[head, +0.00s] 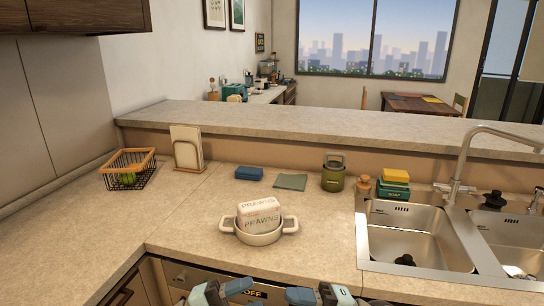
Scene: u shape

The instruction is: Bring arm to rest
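Parts of my two arms show at the bottom edge of the head view, in front of the counter's front edge. My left gripper (222,291) is a dark and teal shape, partly cut off by the frame. My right gripper (322,295) is to the right of it, also cut off. Both are apart from the things on the counter. I see nothing held in either, but the fingertips are not clear enough to tell open from shut.
A white pot (260,237) holding a package labelled prawns (259,212) stands on the counter just beyond my grippers. A sink (415,240) is at the right. A wire basket (128,170), green canister (333,173) and blue sponge (248,173) stand farther back.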

